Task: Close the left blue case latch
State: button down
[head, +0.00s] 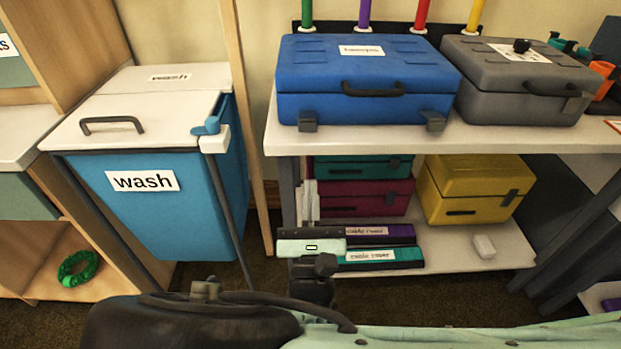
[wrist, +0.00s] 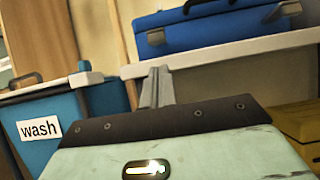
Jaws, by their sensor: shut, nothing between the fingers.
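The blue case (head: 365,108) sits on the white tabletop with its lid down and a dark handle on its front. Its left latch (head: 307,121) is a small grey tab at the lower front edge, and it appears swung down and out. The right latch (head: 434,121) looks the same. My gripper (head: 308,184) is below the tabletop's front edge, under the left latch and apart from it. In the wrist view my gripper's fingers (wrist: 158,70) are together and empty, with the left latch (wrist: 155,37) just above their tips.
The tabletop edge (head: 400,145) lies between my gripper and the case. A grey case (head: 520,85) stands close on the right. A blue wash bin (head: 160,220) and a wooden post (head: 245,120) are at left. Cases, including a yellow one (head: 470,180), fill the shelf below.

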aim_at(310, 151)
jog(key=x, duration=0.8)
jog(key=shift+w+r, duration=0.15)
jog(key=shift+w, duration=0.1)
jog(key=shift+r, duration=0.1)
jog(key=shift+s+r+p, duration=0.1)
jog(key=shift+r+p, duration=0.05)
jog(key=shift+p, duration=0.25)
jog(key=shift+g+p, duration=0.3)
jog(key=shift+p, duration=0.05)
